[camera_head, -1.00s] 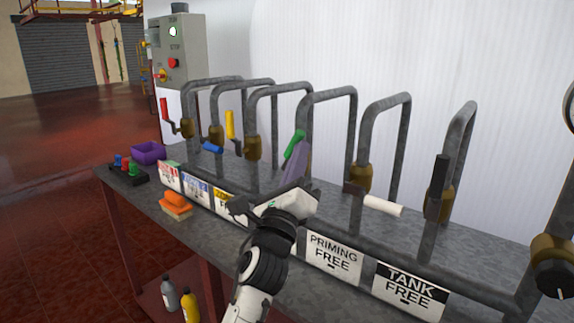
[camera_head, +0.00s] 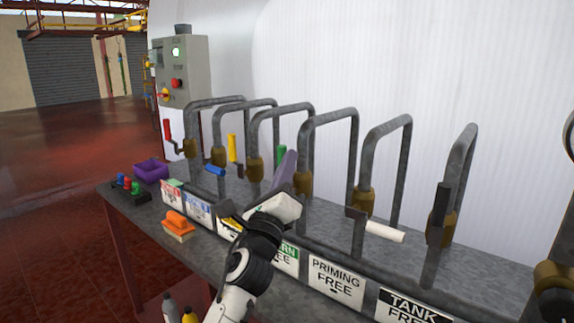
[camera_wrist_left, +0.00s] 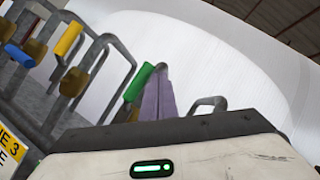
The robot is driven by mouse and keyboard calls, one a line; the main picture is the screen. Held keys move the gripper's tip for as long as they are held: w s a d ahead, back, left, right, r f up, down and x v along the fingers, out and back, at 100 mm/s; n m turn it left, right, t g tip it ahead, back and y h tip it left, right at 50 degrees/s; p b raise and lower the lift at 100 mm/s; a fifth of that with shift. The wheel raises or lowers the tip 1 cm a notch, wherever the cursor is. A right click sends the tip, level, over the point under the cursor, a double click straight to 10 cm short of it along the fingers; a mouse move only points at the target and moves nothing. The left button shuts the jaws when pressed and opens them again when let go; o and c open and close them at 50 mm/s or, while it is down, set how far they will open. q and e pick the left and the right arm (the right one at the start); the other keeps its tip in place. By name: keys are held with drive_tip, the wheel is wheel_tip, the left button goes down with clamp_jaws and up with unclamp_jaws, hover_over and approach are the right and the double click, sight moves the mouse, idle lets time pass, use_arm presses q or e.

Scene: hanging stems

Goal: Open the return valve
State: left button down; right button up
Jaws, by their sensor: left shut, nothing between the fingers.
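The return valve has a green handle (camera_head: 281,155), which stands about upright in the head view and is partly hidden behind my left gripper (camera_head: 289,154). The gripper's purple fingers are together, with nothing between them, just beside the handle. The left wrist view also shows the green handle (camera_wrist_left: 138,83), tilted, directly left of the purple fingers (camera_wrist_left: 158,97). I cannot tell whether they touch. My right gripper is out of view.
Neighbouring pipes carry a yellow handle (camera_head: 232,148), a blue handle (camera_head: 209,170), a red handle (camera_head: 167,129), a white handle (camera_head: 385,232) and a black handle (camera_head: 441,204). An orange block (camera_head: 178,224) and a purple bin (camera_head: 151,171) are on the bench.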

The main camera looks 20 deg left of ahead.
use_arm(q)
drive_tip(key=shift+s+a, duration=0.15)
drive_tip(key=shift+a, duration=0.15)
drive_tip(key=s+d, duration=0.5)
drive_tip(key=s, duration=0.7)
drive_tip(key=shift+d, duration=0.1)
